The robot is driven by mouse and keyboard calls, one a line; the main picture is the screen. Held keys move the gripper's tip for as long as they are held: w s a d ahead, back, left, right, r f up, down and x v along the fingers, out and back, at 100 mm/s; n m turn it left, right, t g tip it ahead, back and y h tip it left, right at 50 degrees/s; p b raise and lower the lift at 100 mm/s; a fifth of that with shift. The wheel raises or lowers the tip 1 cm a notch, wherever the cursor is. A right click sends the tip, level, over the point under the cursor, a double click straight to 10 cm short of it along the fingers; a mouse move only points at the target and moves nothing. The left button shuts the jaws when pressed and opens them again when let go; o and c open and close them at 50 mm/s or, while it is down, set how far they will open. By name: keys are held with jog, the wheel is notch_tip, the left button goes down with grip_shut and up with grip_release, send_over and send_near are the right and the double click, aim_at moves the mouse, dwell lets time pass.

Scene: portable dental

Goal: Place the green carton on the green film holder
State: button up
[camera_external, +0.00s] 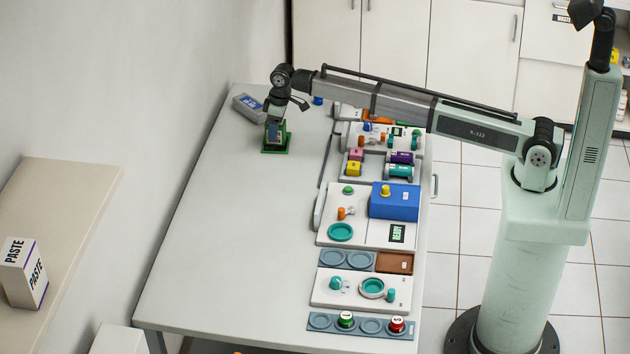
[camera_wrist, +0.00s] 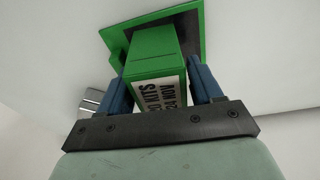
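The green carton (camera_wrist: 150,62), with a white printed label on its near face, is between the two blue fingers of my gripper (camera_wrist: 157,76) in the wrist view. The fingers appear closed against its sides. The green film holder (camera_wrist: 112,37), a flat square with a green rim and dark middle, is directly beyond the carton's far end. In the external view my gripper (camera_external: 274,128) points down over the green film holder (camera_external: 284,150) near the far left of the table. The arm partly hides the carton there. I cannot tell whether carton and holder touch.
A row of trays and coloured parts, with a blue box (camera_external: 395,201), lines the table's right side. The table's middle and left front (camera_external: 220,240) are clear. A wall rises on the left.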

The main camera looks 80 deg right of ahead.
jog(key=shift+o, duration=1)
jog(key=shift+r, duration=0.1)
notch_tip(320, 180, up, 12)
jog(key=s, duration=0.1)
jog(key=shift+s, duration=0.4)
